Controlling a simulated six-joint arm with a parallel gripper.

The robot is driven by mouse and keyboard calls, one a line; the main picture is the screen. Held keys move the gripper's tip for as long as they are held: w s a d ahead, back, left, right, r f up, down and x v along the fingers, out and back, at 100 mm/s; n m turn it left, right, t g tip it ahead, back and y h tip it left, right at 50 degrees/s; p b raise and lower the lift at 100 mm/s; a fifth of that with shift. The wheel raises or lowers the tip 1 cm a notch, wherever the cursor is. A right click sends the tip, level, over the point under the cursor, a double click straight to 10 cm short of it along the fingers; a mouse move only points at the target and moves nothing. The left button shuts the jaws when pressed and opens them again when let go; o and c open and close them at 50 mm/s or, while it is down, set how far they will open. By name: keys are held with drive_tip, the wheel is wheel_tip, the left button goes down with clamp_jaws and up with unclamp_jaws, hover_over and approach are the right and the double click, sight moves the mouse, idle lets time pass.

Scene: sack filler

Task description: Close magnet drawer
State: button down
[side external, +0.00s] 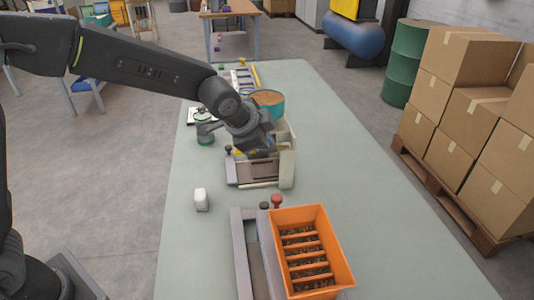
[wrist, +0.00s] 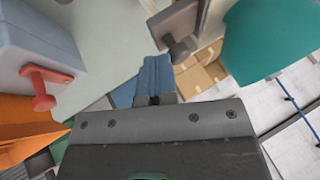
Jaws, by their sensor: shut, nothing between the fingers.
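In the side external view, an orange box (side external: 325,238) with several crosswise bars and dark grains between them stands at the front of the table; I take it for the magnet drawer's unit, but cannot tell for certain. A red knob (side external: 277,201) and a black knob (side external: 264,206) stand at its back end. Part of an orange body and a red knob (wrist: 42,100) show at left in the wrist view. My gripper (wrist: 153,75) is shut and empty, its blue fingers close to a dark knob (wrist: 180,50) on a grey part; contact is unclear.
A beige and grey unit (side external: 287,168) stands beneath my wrist. Behind it is a teal drum (side external: 270,101) with a brown top. A small white block (side external: 201,199) stands at left on the table. The table's right side (side external: 365,205) is clear. Stacked cartons (side external: 470,110) stand beyond it.

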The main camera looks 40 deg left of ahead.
drive_tip(key=shift+w+a, duration=0.25)
drive_tip(key=shift+a, duration=0.05)
drive_tip(key=s+d+r, duration=0.1)
drive_tip(key=s+r, duration=0.7)
drive_tip(key=s, duration=0.2)
drive_tip(key=s+a+f+n+g, duration=0.1)
drive_tip(key=s+a+n, duration=0.4)
drive_tip(key=s, duration=0.4)
drive_tip(key=s+a+f+n, duration=0.1)
drive_tip(key=s+a+n, duration=0.4)
drive_tip(key=s, duration=0.5)
drive_tip(key=shift+a+g+y, duration=0.4)
drive_tip(key=shift+a, duration=0.35)
